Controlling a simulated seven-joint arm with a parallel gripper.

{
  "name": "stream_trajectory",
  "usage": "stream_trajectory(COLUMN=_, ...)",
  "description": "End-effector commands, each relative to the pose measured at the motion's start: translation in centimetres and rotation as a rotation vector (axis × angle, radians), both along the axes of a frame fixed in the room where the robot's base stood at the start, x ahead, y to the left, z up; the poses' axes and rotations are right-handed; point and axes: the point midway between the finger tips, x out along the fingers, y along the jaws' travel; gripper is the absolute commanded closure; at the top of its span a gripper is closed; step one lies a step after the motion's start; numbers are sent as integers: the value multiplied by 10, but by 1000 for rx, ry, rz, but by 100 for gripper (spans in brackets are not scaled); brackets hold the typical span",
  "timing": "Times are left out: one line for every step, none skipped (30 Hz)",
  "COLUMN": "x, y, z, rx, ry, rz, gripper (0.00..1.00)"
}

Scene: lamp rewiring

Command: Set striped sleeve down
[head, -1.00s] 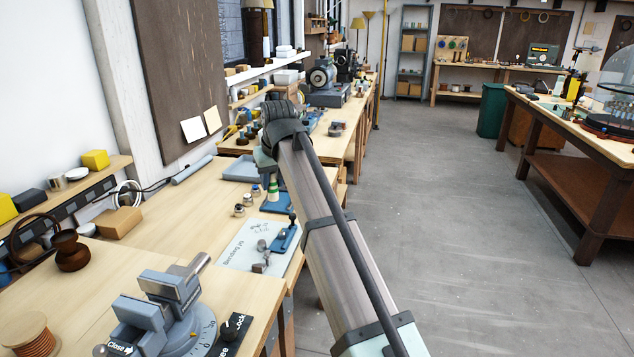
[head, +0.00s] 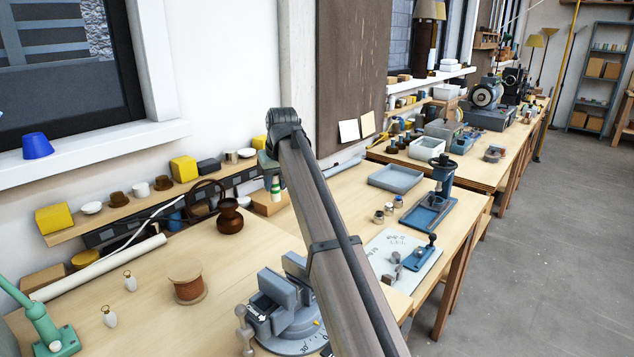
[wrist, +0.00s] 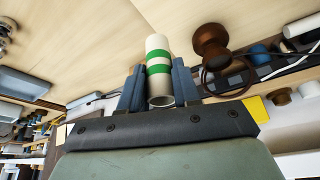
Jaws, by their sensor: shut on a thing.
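The striped sleeve (wrist: 158,68) is a cream tube with green bands. In the wrist view it stands between the two blue-grey fingers of my gripper (wrist: 159,88), which are shut on it. In the head view, the sleeve (head: 275,188) hangs roughly upright below my gripper (head: 270,165), in front of the cardboard box and right of the dark brown vase. It appears held above the bench; the exact gap under it cannot be told. My arm hides part of the bench.
The brown vase (head: 230,217) and cardboard box (head: 268,204) are close by. The vise (head: 285,305), copper spool (head: 187,287), blue-grey tray (head: 396,178) and blue press (head: 436,198) occupy the bench. Bare wood shows around the spool and right of the vase.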

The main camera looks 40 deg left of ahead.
Motion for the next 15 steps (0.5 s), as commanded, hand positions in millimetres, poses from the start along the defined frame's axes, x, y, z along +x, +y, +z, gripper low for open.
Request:
stream_trajectory(x=-13, y=20, z=0, rx=0, ry=0, rz=25, gripper=96)
stream_trajectory(x=-22, y=29, z=-1, rx=0, ry=0, rz=39, gripper=96)
stream_trajectory(x=-32, y=41, z=-1, rx=-1, ry=1, rz=56, gripper=96)
stream_trajectory(x=-40, y=49, z=-2, rx=-1, ry=1, rz=69, gripper=96)
stream_trajectory(x=-49, y=58, z=-3, rx=-1, ry=1, rz=83, gripper=96)
stream_trajectory(x=-60, y=69, z=-4, rx=-1, ry=1, rz=101, gripper=96)
stream_trajectory(x=-69, y=78, z=-4, rx=-1, ry=1, rz=114, gripper=96)
stream_trajectory(x=-77, y=86, z=-5, rx=-1, ry=1, rz=127, gripper=96)
stream_trajectory(x=-88, y=97, z=-6, rx=-1, ry=2, rz=143, gripper=96)
stream_trajectory(x=-98, y=105, z=-6, rx=0, ry=2, rz=156, gripper=96)
stream_trajectory(x=-105, y=112, z=-7, rx=-1, ry=2, rz=167, gripper=96)
stream_trajectory(x=-116, y=121, z=-7, rx=0, ry=1, rz=182, gripper=96)
stream_trajectory(x=-124, y=127, z=-8, rx=1, ry=2, rz=192, gripper=96)
stream_trajectory(x=-130, y=132, z=-8, rx=0, ry=1, rz=201, gripper=96)
stream_trajectory(x=-139, y=139, z=-9, rx=1, ry=1, rz=213, gripper=96)
